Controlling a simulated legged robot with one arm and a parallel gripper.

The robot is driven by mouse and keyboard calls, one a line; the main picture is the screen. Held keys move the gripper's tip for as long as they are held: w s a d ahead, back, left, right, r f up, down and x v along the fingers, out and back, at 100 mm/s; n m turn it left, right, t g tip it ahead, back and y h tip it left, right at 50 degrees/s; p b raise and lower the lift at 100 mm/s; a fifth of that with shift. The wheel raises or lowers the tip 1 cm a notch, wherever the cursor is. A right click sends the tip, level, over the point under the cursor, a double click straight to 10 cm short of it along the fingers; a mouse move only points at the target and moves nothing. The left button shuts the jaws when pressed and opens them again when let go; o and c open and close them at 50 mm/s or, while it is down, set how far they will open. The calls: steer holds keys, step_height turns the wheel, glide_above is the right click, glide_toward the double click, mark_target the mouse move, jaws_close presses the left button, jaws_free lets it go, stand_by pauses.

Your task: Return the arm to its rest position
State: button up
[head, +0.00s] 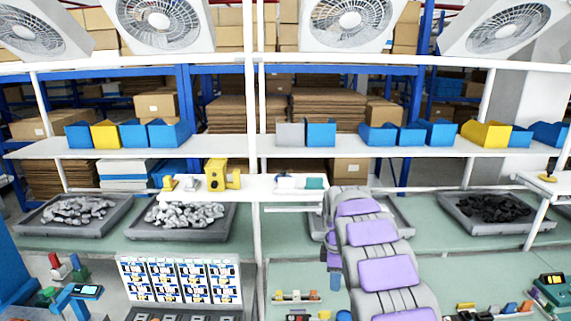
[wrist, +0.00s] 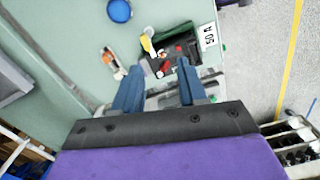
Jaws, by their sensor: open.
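My arm (head: 375,240), grey with purple pads, rises from the bottom edge of the head view toward the shelf, right of centre. My gripper (wrist: 159,68) shows in the wrist view with its two blue fingers apart and nothing clearly held between them. Just beyond the fingertips is a dark green breaker unit (wrist: 183,42) with red and yellow parts, beside a label (wrist: 209,35) reading 50 A. I cannot tell whether the fingers touch it. In the head view the gripper cannot be made out clearly.
A white shelf (head: 220,148) with blue and yellow bins spans above. A round blue thing (wrist: 119,10) and small parts lie near the gripper. Grey floor (wrist: 262,70) shows at right.

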steer(key=s+d+r+m+b, duration=0.1)
steer(key=s+r+m, duration=0.15)
steer(key=s, duration=0.35)
steer(key=s+r+m+b, duration=0.1)
steer(key=s+r+m, duration=0.15)
steer(key=s, duration=0.35)
steer(key=s+f+m+b, duration=0.2)
steer(key=s+m, duration=0.1)
steer(key=s, duration=0.9)
steer(key=s+a+f+m+g+b, duration=0.1)
steer(key=s+m, duration=0.3)
steer(key=s, duration=0.8)
steer(key=s+a+f+m+b, duration=0.1)
steer(key=s+f+m+b, duration=0.2)
steer(key=s, duration=0.9)
steer(key=shift+s+a+m, duration=0.15)
steer(key=shift+s+m, duration=0.1)
steer(key=shift+m, duration=0.05)
